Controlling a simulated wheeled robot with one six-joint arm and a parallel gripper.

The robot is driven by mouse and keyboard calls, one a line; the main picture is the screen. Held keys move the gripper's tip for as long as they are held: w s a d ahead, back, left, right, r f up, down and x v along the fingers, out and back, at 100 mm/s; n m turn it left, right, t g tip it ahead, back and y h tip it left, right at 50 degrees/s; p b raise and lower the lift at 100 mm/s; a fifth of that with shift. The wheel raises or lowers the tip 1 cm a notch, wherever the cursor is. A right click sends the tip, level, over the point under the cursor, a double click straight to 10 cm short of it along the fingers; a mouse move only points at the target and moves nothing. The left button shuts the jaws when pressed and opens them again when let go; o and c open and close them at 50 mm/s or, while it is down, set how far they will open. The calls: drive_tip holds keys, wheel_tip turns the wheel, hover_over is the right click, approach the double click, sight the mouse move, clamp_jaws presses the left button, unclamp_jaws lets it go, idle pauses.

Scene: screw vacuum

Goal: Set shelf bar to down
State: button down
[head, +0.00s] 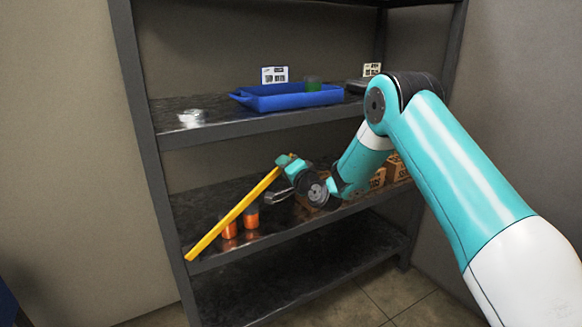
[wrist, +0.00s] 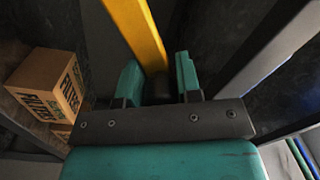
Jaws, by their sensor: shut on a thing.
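The shelf bar (head: 233,214) is a long yellow bar in front of the middle shelf. It slants from low at the left shelf post up to my gripper (head: 286,161) on the right. In the wrist view the yellow bar (wrist: 138,32) runs down from the top to between the teal fingers of my gripper (wrist: 160,80). The gripper is shut on the bar near its raised end. The fingers hide the bar's tip.
Orange containers (head: 251,216) stand on the middle shelf behind the bar. Cardboard boxes (head: 397,168) stand to the right, one also in the wrist view (wrist: 50,82). A blue tray (head: 272,102) is on the shelf above. The bottom shelf (head: 300,275) looks empty.

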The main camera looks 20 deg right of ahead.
drive_tip(key=shift+w+d+f+m+b, duration=0.15)
drive_tip(key=shift+d+f+m+b, duration=1)
drive_tip(key=shift+f+b, duration=1.75)
drive_tip(key=shift+w+d+f+m+b, duration=0.1)
drive_tip(key=shift+d+f+m+b, duration=1.1)
drive_tip(key=shift+f, duration=2.95)
drive_tip(key=shift+w+d+f+m+b, duration=0.15)
drive_tip(key=shift+d+f+m+b, duration=0.9)
drive_tip(key=shift+f+b, duration=2.05)
drive_tip(key=shift+a+f+m+p, duration=0.3)
drive_tip(key=shift+f+m+p, duration=0.1)
drive_tip(key=shift+f, duration=0.15)
drive_tip(key=c, duration=0.8)
unclamp_jaws()
drive_tip(key=shift+c, duration=0.2)
drive_tip(key=shift+d, duration=0.1)
drive_tip(key=s+d+b, duration=0.2)
drive_tip(key=s+b, duration=1.5)
drive_tip(key=shift+d+f+b, duration=0.3)
